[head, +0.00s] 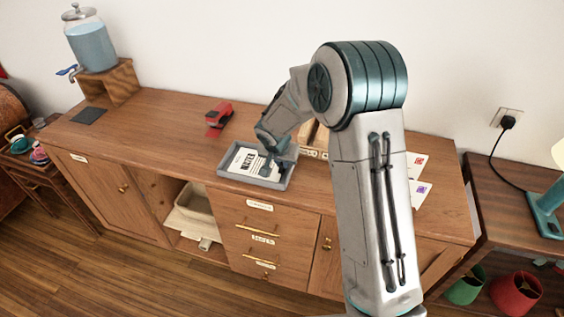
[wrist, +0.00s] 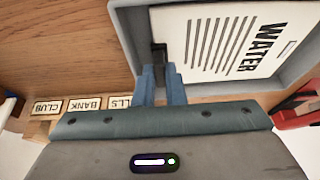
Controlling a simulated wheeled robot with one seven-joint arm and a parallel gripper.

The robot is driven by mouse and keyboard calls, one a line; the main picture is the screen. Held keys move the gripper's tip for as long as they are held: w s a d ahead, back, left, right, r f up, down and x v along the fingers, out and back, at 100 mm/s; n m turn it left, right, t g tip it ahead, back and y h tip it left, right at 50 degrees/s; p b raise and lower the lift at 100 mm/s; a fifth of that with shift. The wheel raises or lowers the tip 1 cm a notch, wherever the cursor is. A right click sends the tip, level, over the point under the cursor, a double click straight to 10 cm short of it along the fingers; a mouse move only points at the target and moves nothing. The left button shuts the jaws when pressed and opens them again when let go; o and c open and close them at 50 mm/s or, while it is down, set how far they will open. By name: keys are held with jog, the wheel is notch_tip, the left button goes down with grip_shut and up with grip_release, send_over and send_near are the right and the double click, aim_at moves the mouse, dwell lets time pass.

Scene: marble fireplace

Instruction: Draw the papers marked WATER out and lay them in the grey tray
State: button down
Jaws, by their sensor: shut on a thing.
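A white paper headed WATER (wrist: 232,40) lies in or just over the grey tray (wrist: 130,22); it also shows inside the tray's rim in the head view (head: 243,162). A wooden sorter (head: 319,141) with labelled slots stands just right of the tray, partly hidden by my arm. Labels CLUB and BANK (wrist: 86,104) are readable.
A red stapler (head: 218,118) lies behind the tray. Stamped envelopes (head: 417,164) lie at the sideboard's right, partly behind my arm. A water dispenser (head: 92,42) on a wooden stand and a dark mat (head: 89,116) are at the left. The top between mat and tray is clear.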

jog(key=c, duration=1.4)
grip_release()
jog(key=shift+r, duration=0.1)
jog(key=shift+r+p, duration=2.15)
jog(key=shift+r, duration=1.8)
jog(key=s+d+r+n, duration=0.2)
jog(key=s+d+r, duration=0.7)
jog(key=s+r, duration=0.4)
jog(key=s+d+r+n+g+y, duration=0.1)
jog(key=s+d+n, duration=0.1)
jog(key=s, duration=1.6)
jog(key=shift+s+y, duration=0.2)
jog(key=shift+y, duration=0.1)
